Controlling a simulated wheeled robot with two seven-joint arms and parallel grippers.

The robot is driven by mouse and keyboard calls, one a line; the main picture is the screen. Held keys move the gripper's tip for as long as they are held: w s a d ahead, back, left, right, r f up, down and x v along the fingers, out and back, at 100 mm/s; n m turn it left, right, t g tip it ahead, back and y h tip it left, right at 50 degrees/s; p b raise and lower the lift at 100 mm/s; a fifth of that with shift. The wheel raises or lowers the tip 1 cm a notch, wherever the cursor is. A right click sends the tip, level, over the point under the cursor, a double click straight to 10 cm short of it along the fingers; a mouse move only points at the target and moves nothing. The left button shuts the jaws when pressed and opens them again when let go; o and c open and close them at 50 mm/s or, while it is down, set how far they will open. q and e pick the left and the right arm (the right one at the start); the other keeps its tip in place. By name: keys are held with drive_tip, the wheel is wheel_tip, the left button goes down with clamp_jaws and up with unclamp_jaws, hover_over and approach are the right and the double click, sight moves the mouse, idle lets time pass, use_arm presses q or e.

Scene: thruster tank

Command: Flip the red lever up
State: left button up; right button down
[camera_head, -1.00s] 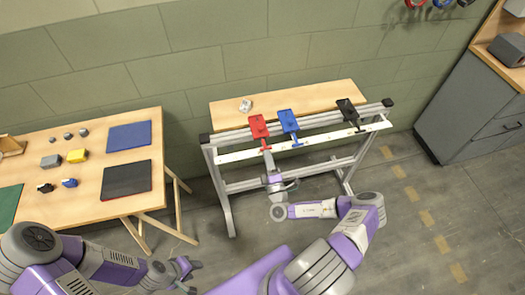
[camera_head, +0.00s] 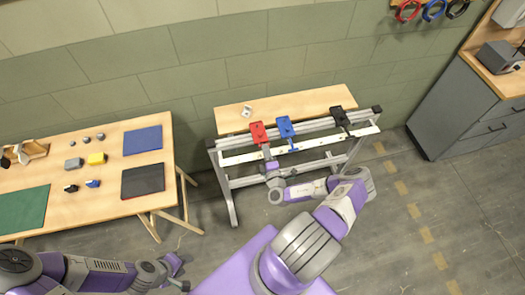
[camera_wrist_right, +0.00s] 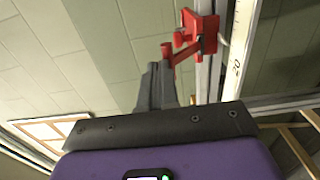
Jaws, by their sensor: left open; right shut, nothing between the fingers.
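The red lever (camera_head: 258,132) is mounted on the metal rail of the stand, leftmost of the levers, with its thin handle pointing down toward my right gripper. In the right wrist view, the red lever (camera_wrist_right: 204,35) is at the top, its handle running down to the fingertips. My right gripper (camera_head: 268,157) is shut with nothing held, just below the lever. Its fingertips (camera_wrist_right: 155,72) are at or very near the handle's end; I cannot tell whether they touch. My left gripper (camera_head: 184,272) is open and empty, low in the head view, away from the stand.
A blue lever (camera_head: 286,127) and a black lever (camera_head: 341,117) are on the same rail. A white ruled strip (camera_head: 238,159) runs along the front. A wooden table (camera_head: 110,190) with small parts and mats stands left; a grey cabinet (camera_head: 465,110) stands right.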

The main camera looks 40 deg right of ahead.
drive_tip(key=shift+w+d+r+p, duration=0.25)
drive_tip(key=shift+w+r+p, duration=0.25)
drive_tip(key=shift+w+r, duration=0.05)
drive_tip(key=shift+w+d+r+p, duration=0.25)
drive_tip(key=shift+w+r+p, duration=0.25)
drive_tip(key=shift+w+r, duration=0.05)
idle(1.0)
drive_tip(key=s+a+r+p, duration=0.1)
drive_tip(key=s+a+r, duration=0.1)
drive_tip(key=s, duration=0.4)
drive_tip(key=s+a+r+p, duration=0.1)
drive_tip(key=s+a+r, duration=0.1)
drive_tip(key=s+a, duration=0.2)
drive_tip(key=shift+s+r, duration=0.3)
drive_tip(key=shift+s, duration=0.6)
